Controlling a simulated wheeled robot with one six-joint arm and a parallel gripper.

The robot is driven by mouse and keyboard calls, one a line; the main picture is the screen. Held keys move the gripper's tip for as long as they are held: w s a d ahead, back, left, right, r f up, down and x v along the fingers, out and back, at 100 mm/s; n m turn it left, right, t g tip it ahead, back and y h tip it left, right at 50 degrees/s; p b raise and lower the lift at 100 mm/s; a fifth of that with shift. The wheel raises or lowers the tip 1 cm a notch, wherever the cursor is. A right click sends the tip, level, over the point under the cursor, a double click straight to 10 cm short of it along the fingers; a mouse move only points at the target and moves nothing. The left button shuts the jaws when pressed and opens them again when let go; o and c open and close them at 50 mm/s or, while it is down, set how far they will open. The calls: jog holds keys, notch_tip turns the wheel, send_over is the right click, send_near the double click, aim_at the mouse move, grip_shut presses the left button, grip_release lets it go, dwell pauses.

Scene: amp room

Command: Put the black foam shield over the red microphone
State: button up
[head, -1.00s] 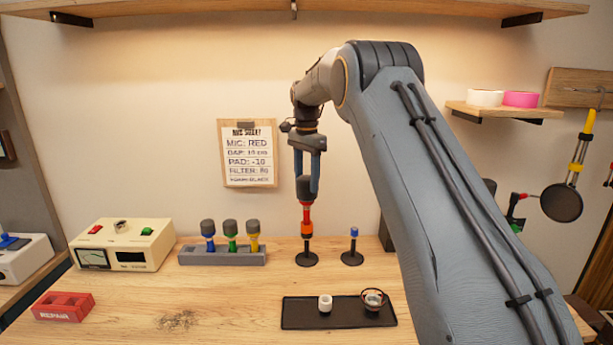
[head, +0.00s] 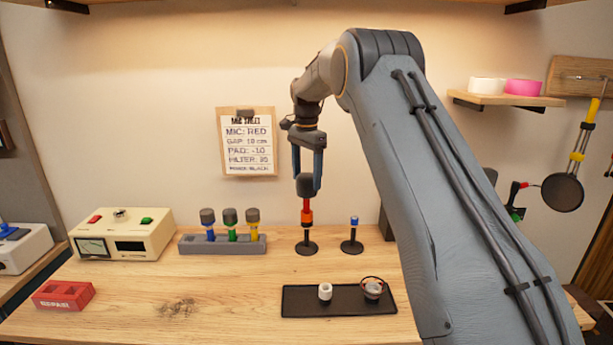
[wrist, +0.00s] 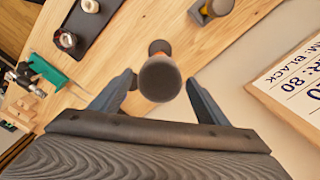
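The red microphone (head: 307,215) stands upright on a round black base on the bench. The black foam shield (head: 305,184) sits at its top, with red and orange parts showing below it. In the wrist view the dark round foam (wrist: 160,80) is seen from above and hides most of the microphone. My gripper (head: 307,185) points down with one finger on each side of the foam. In the wrist view the fingers (wrist: 160,84) stand apart, with narrow gaps beside the foam. How far the foam goes down over the microphone head cannot be told.
A grey rack (head: 222,247) with blue, green and yellow foam-topped microphones is left. A small blue-topped stand (head: 352,238) is close on the right. A black tray (head: 342,309) holds small parts in front. A paper sheet (head: 246,145) hangs behind.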

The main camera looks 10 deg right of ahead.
jog(key=shift+r, duration=0.1)
jog(key=shift+r+b, duration=1.65)
jog(key=shift+r, duration=2.15)
